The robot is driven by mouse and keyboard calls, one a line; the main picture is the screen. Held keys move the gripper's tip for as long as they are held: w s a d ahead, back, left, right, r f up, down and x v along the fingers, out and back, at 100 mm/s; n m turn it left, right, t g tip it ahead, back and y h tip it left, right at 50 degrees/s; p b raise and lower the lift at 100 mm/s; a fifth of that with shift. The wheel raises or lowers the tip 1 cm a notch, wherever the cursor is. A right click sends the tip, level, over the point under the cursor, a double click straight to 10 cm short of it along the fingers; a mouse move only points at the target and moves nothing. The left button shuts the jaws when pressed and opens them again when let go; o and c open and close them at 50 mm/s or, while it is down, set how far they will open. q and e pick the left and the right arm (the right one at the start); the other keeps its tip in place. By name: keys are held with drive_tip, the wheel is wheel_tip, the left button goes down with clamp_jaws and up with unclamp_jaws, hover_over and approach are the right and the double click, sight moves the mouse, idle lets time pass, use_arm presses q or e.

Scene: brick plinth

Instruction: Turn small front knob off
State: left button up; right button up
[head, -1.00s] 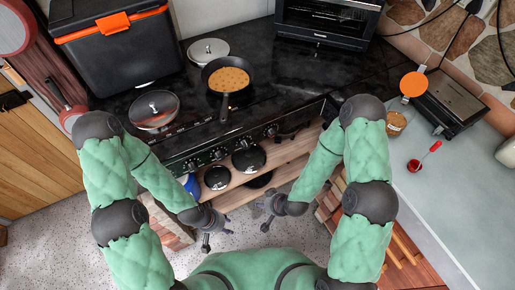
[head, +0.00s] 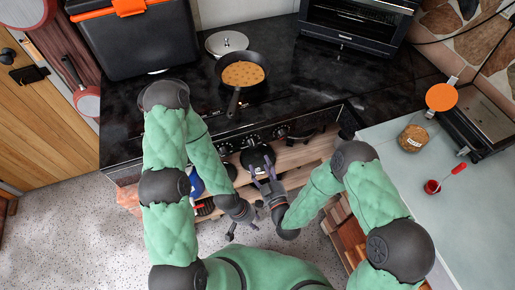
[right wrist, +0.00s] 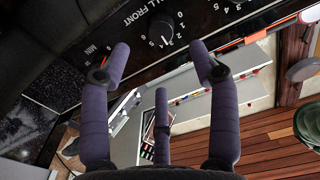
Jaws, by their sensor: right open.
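The small front knob (right wrist: 160,28) is a dark dial at the top middle of the right wrist view, beside lettering that partly reads "LL FRONT". Its white mark points near the low-right numbers; I cannot read the exact setting. My right gripper (head: 265,178) is open, with purple fingers spread below the stove's front panel (head: 240,141). In the right wrist view the fingers (right wrist: 160,62) are below the knob, apart from it, with nothing between them. My left gripper (head: 241,232) is open and empty, lower, over the floor.
A frying pan (head: 243,75) with a pancake sits on the black hob, its handle pointing to the front edge. Pots stand on the wooden shelf (head: 298,155) under the knobs. A grey counter (head: 395,150) is to the right.

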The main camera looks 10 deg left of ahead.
sight(254, 146)
drive_tip(key=b+x, duration=0.1)
drive_tip(key=x, duration=0.7)
drive_tip(key=shift+w+a, duration=0.3)
drive_tip(key=c, duration=1.1)
